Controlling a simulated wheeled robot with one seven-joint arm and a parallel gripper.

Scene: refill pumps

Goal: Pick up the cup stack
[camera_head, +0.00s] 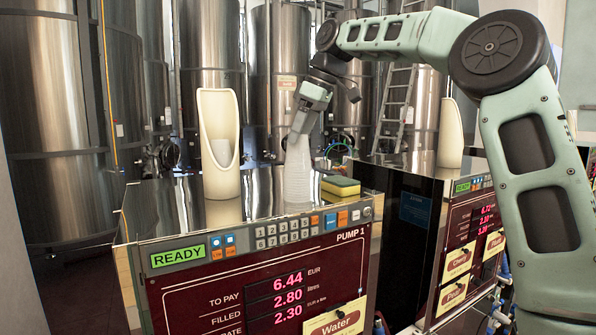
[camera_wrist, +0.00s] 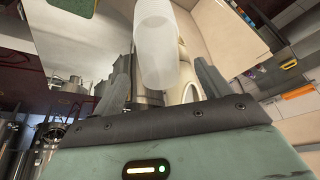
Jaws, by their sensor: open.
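The cup stack (camera_head: 298,172) is a tall, translucent white column standing upright on the top of Pump 1. In the wrist view the cup stack (camera_wrist: 165,38) lies ahead, roughly between my two dark fingers. My gripper (camera_head: 303,124) is open at the upper end of the stack. In the wrist view my gripper (camera_wrist: 161,66) has a finger on each side, with visible gaps to the stack. I cannot tell how far the fingers reach down beside it. No contact shows.
A cream, scoop-shaped holder (camera_head: 212,170) with a whitish item inside stands left of the stack. A yellow and dark sponge (camera_head: 341,186) lies to the right. Pump 1's panel (camera_head: 270,280) faces front. A second pump (camera_head: 468,240) with another cream holder (camera_head: 450,135) stands right. Steel tanks (camera_head: 209,60) fill the back.

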